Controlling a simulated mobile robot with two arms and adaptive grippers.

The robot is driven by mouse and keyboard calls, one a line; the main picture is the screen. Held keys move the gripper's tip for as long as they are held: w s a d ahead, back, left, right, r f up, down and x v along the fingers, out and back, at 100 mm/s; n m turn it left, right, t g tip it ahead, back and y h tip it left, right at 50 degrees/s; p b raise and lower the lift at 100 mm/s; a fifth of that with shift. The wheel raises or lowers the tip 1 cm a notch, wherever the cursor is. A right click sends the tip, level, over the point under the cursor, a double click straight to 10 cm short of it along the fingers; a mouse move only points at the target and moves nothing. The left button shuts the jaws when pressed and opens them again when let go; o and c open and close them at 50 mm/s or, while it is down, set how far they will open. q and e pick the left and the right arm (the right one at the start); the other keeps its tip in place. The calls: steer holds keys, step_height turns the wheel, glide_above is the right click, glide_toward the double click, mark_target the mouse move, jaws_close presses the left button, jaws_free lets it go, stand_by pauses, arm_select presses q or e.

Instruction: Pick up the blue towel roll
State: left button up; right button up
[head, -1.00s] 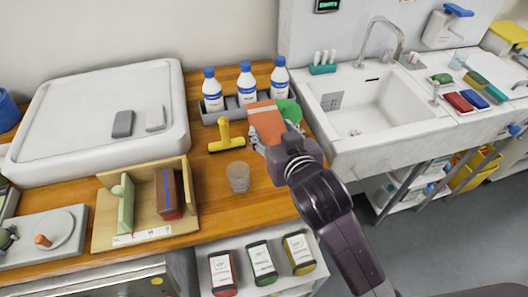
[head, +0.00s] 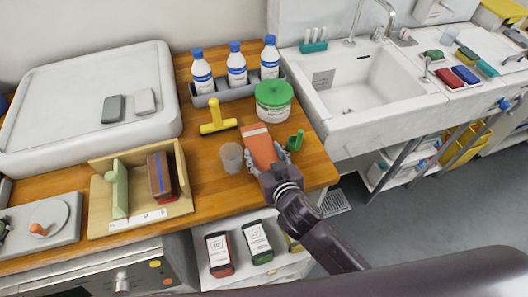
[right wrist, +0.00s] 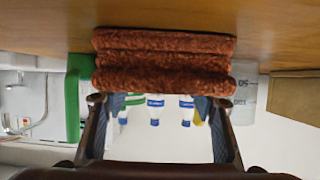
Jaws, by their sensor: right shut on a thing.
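A sliver of a blue object (head: 5,103) shows at the far left edge of the head view; it is mostly cut off, and I cannot tell whether it is the towel roll. No other blue roll is visible. My right gripper (head: 272,168) is shut on an orange folded item (head: 259,146) with a pale stripe, over the front right of the wooden counter. In the right wrist view the gripper (right wrist: 160,103) has this item, rust-brown and rough in ridges (right wrist: 165,62), across its fingertips. My left gripper is not in view.
A clear cup (head: 231,158) stands just left of the held item, a green cup-like thing (head: 296,141) just right. Behind are a green-lidded tub (head: 273,104), a yellow tool (head: 217,126) and white bottles (head: 236,68).

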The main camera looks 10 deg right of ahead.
steer(key=o, duration=0.9)
